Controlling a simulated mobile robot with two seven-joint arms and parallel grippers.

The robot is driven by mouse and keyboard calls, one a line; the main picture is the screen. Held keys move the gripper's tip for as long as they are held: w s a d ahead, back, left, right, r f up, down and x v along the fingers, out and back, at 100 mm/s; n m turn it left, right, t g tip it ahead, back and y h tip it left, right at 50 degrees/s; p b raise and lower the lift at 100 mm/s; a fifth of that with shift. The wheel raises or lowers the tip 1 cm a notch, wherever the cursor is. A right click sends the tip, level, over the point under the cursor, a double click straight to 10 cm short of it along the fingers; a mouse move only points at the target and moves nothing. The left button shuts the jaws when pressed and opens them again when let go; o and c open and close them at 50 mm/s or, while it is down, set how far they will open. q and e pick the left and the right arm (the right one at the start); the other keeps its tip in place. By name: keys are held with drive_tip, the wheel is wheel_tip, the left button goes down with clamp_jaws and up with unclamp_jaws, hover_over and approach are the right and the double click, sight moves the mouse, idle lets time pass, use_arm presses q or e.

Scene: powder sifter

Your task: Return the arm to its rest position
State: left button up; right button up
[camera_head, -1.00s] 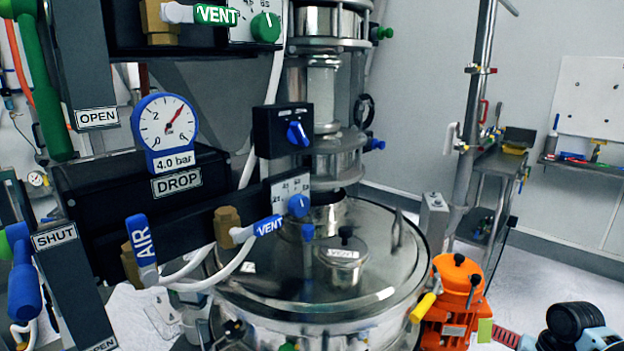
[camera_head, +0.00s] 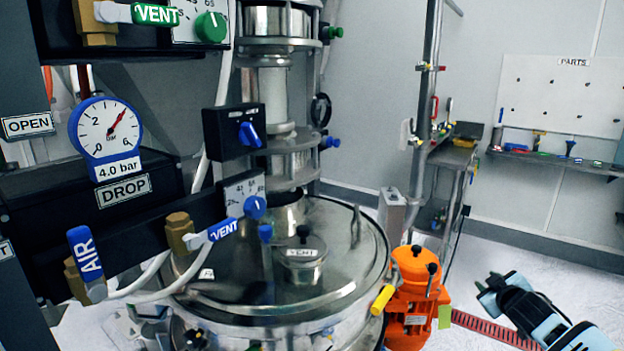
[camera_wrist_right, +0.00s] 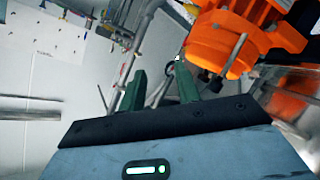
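My right gripper (camera_head: 487,289) shows at the lower right of the head view, with my light blue and black wrist behind it. It is in the air over the pale floor, to the right of the orange motor (camera_head: 413,283), and touches nothing that I can see. In the right wrist view its two dark green fingers (camera_wrist_right: 160,84) stand apart with nothing held between them. The orange motor shows beyond them at the upper right of that view. My left gripper is not in view.
The steel sifter lid (camera_head: 330,270) fills the middle. The black valve panel with a gauge (camera_head: 105,128) and blue AIR lever (camera_head: 84,253) stands at left. A steel side table (camera_head: 452,152), pegboard (camera_head: 570,95) and shelf (camera_head: 560,160) are behind.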

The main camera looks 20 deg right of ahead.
drive_tip(key=s+a+f+n+y, duration=0.25)
drive_tip(key=s+a+f, duration=0.25)
drive_tip(key=a+f, duration=0.45)
drive_tip(key=s+a+f+n+y, duration=0.1)
drive_tip(key=s+a+f+y, duration=0.25)
drive_tip(key=a+f, duration=0.55)
drive_tip(key=s+a+f+m+g+y, duration=0.1)
drive_tip(key=s+a+f+m, duration=0.1)
drive_tip(key=s+a, duration=0.9)
drive_tip(key=s+a+f+m+g, duration=0.2)
drive_tip(key=s+a+f, duration=0.2)
drive_tip(key=s+a, duration=0.6)
drive_tip(key=a, duration=0.2)
drive_tip(key=shift+s+a+f+y, duration=0.25)
drive_tip(key=shift+s+a+y, duration=0.1)
drive_tip(key=shift+y, duration=0.05)
